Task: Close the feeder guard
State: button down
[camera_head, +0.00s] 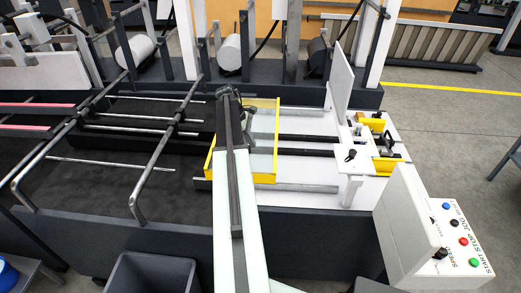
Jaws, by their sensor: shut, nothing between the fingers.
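The feeder guard (264,138), a clear panel in a yellow frame, is over the left part of the white feeder bed. My arm crosses in front of it and hides part of its left side. I cannot tell from this view whether it rests fully down. My gripper (226,92) is at the far end of my arm, by the guard's far left corner. It is small and dark here, and appears shut and empty. I cannot tell whether it touches the frame.
A white control box (432,232) with coloured buttons stands at the right front. Metal rails (165,135) cross the dark belt area to the left. An upright white plate (340,80) stands right of the guard. A grey bin (150,272) is at the front.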

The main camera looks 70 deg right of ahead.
aim_at(261, 161)
jog(key=b+x, duration=0.4)
jog(key=x, duration=0.1)
jog(key=b+x, duration=0.4)
jog(key=x, duration=0.1)
jog(key=shift+w+f, duration=0.1)
jog(key=shift+w, duration=0.15)
jog(key=s, duration=0.1)
jog(key=s+r, duration=0.1)
jog(key=shift+s+d+r+p, duration=0.1)
jog(key=shift+s+d+p, duration=0.2)
jog(key=shift+d+p, duration=0.1)
jog(key=shift+s+d, duration=0.2)
jog(key=shift+s, duration=0.35)
